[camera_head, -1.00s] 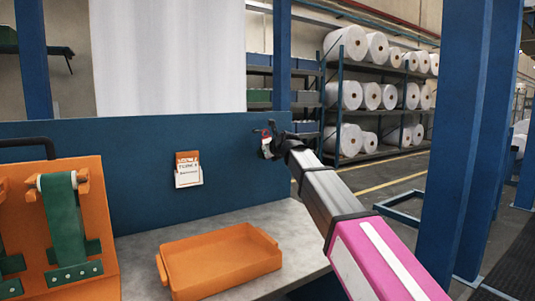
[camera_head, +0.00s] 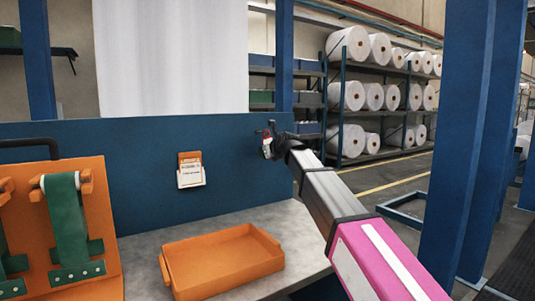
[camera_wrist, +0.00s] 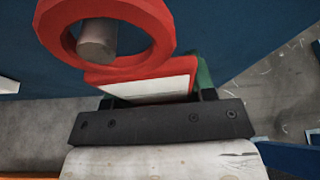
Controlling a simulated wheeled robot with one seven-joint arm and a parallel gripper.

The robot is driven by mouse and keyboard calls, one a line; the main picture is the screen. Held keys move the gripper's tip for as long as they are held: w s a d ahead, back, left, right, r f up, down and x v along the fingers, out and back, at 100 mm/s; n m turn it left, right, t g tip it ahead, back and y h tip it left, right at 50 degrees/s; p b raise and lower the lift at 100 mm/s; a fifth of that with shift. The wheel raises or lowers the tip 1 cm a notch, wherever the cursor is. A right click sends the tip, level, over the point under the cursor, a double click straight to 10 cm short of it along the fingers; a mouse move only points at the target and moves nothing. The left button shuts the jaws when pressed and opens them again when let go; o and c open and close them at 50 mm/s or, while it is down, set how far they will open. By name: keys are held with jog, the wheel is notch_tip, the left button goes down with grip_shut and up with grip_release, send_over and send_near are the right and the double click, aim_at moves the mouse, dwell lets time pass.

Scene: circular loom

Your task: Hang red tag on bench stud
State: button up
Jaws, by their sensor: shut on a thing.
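The red tag shows large in the wrist view, with a red ring (camera_wrist: 160,32) at its top and a pale label panel (camera_wrist: 150,89) below. My gripper (camera_wrist: 156,98) is shut on the tag's lower body, under the ring. A grey round stud (camera_wrist: 97,40) shows inside the ring's opening, left of its middle; I cannot tell how far it reaches through. In the head view my gripper (camera_head: 270,141) is at the upper right of the blue bench panel (camera_head: 140,150), with the small tag (camera_head: 266,149) in front of the panel.
An orange and white card (camera_head: 190,171) hangs on the panel, left of my gripper. An orange tray (camera_head: 222,262) sits on the grey bench top (camera_head: 290,225). An orange rack with green straps (camera_head: 70,220) stands at left. A blue post (camera_head: 470,130) stands at right.

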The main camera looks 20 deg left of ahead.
jog(key=shift+w+a, duration=0.15)
jog(key=shift+f, duration=0.25)
dwell(0.3)
jog(key=o, duration=1.1)
jog(key=shift+f+v, duration=0.15)
jog(key=shift+v, duration=2.1)
jog(key=shift+f+v, duration=0.15)
jog(key=shift+v, duration=2.1)
